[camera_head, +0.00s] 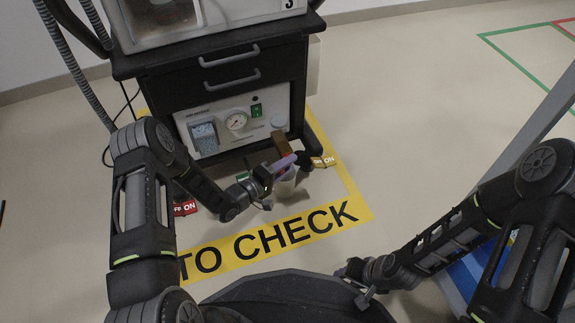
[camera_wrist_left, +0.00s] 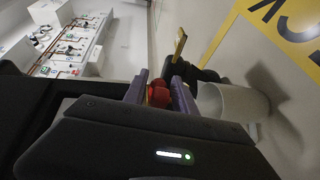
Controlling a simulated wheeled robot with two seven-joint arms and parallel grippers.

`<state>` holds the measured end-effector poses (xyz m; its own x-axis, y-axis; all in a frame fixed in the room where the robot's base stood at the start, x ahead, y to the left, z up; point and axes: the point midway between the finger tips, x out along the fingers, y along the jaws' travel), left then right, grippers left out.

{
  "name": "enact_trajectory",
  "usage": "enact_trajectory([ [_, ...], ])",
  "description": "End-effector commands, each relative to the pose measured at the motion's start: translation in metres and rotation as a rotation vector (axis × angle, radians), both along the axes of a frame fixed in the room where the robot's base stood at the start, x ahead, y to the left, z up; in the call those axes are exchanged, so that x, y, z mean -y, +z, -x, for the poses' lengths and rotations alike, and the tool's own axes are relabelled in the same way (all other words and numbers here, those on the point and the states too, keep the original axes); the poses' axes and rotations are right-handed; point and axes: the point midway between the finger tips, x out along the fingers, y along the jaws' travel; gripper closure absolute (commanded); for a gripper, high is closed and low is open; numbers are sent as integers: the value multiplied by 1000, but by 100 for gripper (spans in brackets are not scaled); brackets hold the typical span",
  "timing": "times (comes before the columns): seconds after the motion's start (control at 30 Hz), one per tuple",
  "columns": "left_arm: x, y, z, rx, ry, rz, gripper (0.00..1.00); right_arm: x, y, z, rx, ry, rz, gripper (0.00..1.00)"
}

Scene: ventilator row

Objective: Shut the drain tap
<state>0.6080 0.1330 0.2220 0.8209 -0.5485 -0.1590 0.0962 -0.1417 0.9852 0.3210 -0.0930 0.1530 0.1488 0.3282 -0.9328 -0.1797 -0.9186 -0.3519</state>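My left gripper (camera_head: 283,165), with purple fingers, is low in front of the ventilator cart's bottom unit. In the left wrist view the fingers (camera_wrist_left: 160,88) stand either side of a red rounded part (camera_wrist_left: 158,95), apparently the tap's handle. It nearly fills the gap, but I cannot tell whether both fingers press on it. The handle is hidden by the gripper in the head view. A white cup-like vessel (camera_wrist_left: 232,103) is just right of the fingers. A yellow tag (camera_head: 325,161) is beside the gripper. My right gripper (camera_head: 362,285) is near the bottom centre, away from the cart; its fingers are unclear.
The cart (camera_head: 220,75) has two drawers above a white panel (camera_head: 235,122) with a gauge and green switch. A red ON tag (camera_head: 185,208) is left of the gripper. Yellow floor marking (camera_head: 280,232) reads "TO CHECK". Open floor lies to the right.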

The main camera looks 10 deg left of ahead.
Motion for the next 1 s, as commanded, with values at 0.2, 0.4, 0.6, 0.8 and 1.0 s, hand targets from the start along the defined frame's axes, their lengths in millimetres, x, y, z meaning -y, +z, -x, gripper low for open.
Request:
enact_trajectory([
  [0.2,0,0,0,0,0,0,86,0,0,0,0,0,0,60],
  [0.4,0,0,0,0,0,0,100,0,0,0,-1,0,0,60],
  [0.6,0,0,0,-1,0,-1,100,0,0,0,-1,0,0,60],
  [0.8,0,1,0,-7,-1,-9,100,0,2,1,-1,0,0,60],
  [1.0,0,4,0,-35,-1,-52,100,-1,11,2,-2,1,2,60],
])
